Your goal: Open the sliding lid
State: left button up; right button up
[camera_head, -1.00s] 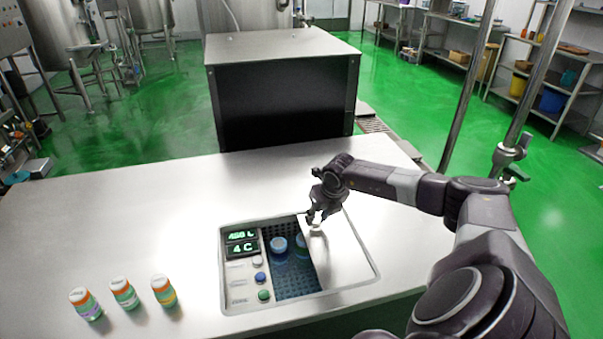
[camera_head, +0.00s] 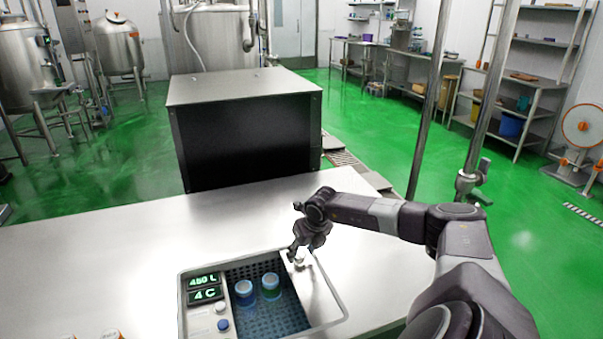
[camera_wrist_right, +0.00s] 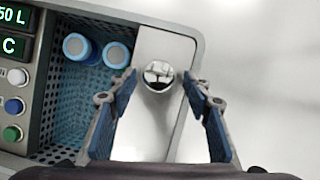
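The sliding lid (camera_head: 318,289) is a plain metal panel over the right part of the cooler (camera_head: 188,328) set into the counter. The left part of its opening is uncovered. A round shiny knob (camera_wrist_right: 158,75) stands on the lid in the wrist view. My right gripper (camera_head: 297,256) is over the lid with its fingers pointing down. In the wrist view its two fingers (camera_wrist_right: 160,78) are apart, one on each side of the knob, with small gaps visible. Two blue-capped bottles (camera_head: 244,289) (camera_head: 270,283) stand inside the perforated well. My left gripper is not seen.
The control panel (camera_head: 207,308) with displays and buttons is left of the opening. A large black box (camera_head: 245,140) with a metal top stands behind the counter (camera_head: 120,255). The counter's left side is mostly clear.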

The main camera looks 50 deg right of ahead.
jog(key=v, duration=1.2)
dwell(0.6)
